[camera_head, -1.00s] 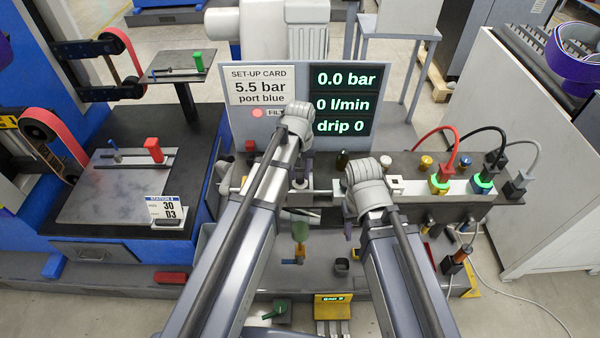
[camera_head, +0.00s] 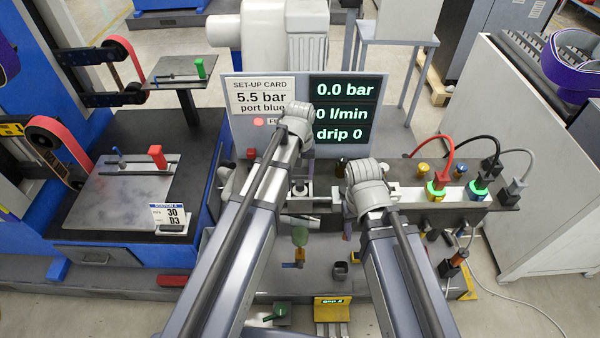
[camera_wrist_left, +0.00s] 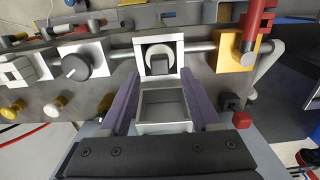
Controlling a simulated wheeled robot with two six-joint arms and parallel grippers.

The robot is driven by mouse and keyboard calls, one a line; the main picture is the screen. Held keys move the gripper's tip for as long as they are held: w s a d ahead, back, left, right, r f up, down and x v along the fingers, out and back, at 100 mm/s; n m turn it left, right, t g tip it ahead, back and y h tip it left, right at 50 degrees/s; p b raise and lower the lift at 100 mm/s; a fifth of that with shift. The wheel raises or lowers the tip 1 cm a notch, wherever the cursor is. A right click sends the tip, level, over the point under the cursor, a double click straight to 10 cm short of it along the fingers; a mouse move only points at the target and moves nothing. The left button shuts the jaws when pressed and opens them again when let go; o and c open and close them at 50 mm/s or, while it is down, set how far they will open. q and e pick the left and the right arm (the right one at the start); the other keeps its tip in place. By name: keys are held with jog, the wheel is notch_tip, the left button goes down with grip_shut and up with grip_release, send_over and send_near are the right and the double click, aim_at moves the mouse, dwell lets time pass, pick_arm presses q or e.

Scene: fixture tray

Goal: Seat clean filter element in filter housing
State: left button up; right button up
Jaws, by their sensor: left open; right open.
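In the left wrist view my left gripper (camera_wrist_left: 160,78) has its two purple fingers apart, on either side of a grey square open-topped box (camera_wrist_left: 163,98). I cannot tell whether they touch it. Just beyond the fingertips is a white square frame with a round grey part inside (camera_wrist_left: 159,57), on a pipe line; it may be the filter housing. In the head view my left arm hides most of this spot. My right gripper (camera_head: 347,229) shows only partly, below its wrist, over the front of the bench. I cannot identify the clean filter element with certainty.
A display panel (camera_head: 345,108) stands behind the bench. Red, black and grey cables (camera_head: 436,150) rise at the right. A yellow block (camera_wrist_left: 235,52) stands close right of the left gripper.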

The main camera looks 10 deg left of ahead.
pick_arm(q)
notch_tip(320, 180, up, 9)
jog(key=p, duration=0.8)
jog(key=s+d+m, duration=0.3)
jog(key=s, duration=0.5)
jog(key=s+d+m+y, duration=0.1)
jog(key=s+d+m, duration=0.2)
jog(key=s, duration=0.5)
jog(key=shift+s+d, duration=0.3)
jog(key=shift+s, duration=0.05)
jog(key=shift+f, duration=0.1)
notch_tip(320, 180, down, 3)
jog(key=b, duration=0.3)
